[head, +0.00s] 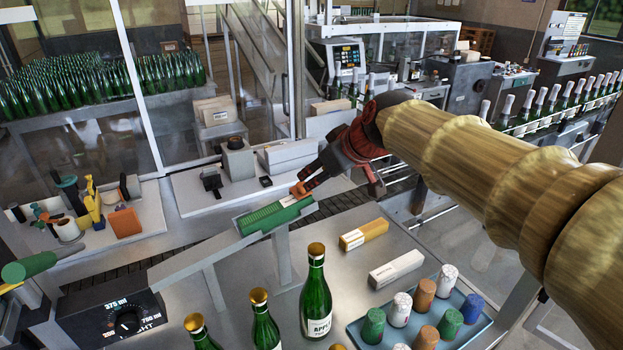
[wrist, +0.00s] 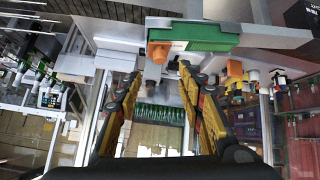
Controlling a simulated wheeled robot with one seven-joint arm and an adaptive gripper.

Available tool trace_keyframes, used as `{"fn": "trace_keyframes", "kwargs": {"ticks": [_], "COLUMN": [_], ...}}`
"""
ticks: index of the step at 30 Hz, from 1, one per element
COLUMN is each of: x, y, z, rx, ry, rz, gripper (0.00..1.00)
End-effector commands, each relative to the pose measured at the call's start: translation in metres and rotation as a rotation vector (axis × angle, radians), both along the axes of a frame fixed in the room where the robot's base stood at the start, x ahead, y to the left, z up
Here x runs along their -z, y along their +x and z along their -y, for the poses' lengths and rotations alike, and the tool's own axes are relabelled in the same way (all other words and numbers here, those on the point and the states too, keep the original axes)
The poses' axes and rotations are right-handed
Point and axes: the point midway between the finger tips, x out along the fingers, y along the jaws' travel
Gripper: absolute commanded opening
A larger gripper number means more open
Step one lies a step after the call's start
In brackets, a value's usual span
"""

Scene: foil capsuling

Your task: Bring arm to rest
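My arm reaches in from the right in the head view. My gripper (head: 308,184) hangs in the air, in the picture just beside the end of a green holder (head: 262,217). In the wrist view my gripper (wrist: 158,75) has its two fingers spread wide apart with nothing between them. The green holder (wrist: 205,37) with an orange end piece (wrist: 159,52) shows beyond the fingertips. I cannot tell the exact gap between fingertips and holder.
Below stand gold-topped green bottles (head: 316,295), a yellow box (head: 363,234), a white box (head: 396,269) and a blue tray (head: 482,340) of capsules. A tool stand (head: 147,218) is at left. Capped bottles (head: 541,103) line the right side.

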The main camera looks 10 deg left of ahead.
Motion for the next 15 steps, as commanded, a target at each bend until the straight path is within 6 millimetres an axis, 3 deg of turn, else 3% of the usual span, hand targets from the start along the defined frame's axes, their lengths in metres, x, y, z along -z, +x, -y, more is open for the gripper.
{"fn": "trace_keyframes", "kwargs": {"ticks": [6,15], "x": [-0.0105,-0.0109], "y": [-0.0087,-0.0092], "z": [0.0065,0.0068], "rx": [0.000,-0.001], "ry": [0.000,0.000], "rz": [0.000,-0.001], "gripper": [0.39,0.39]}}
